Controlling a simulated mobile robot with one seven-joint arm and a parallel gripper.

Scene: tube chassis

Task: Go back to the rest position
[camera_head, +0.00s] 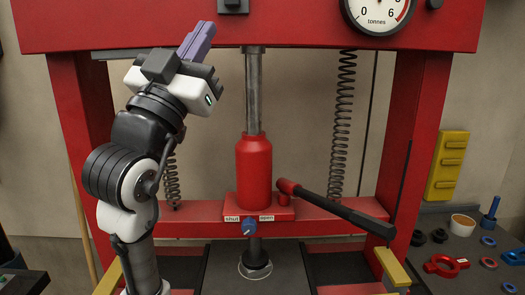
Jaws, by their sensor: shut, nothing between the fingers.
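My arm rises from the lower left, in front of the left post of a red press frame (420,130). The fingers are together and hold nothing. The gripper is left of the red bottle jack (254,170) and appears apart from it.
A black lever (345,215) with a red socket slants right from the jack. A blue valve knob (249,226) sits between "shut" and "open" labels. A gauge (378,12) is at the top right.

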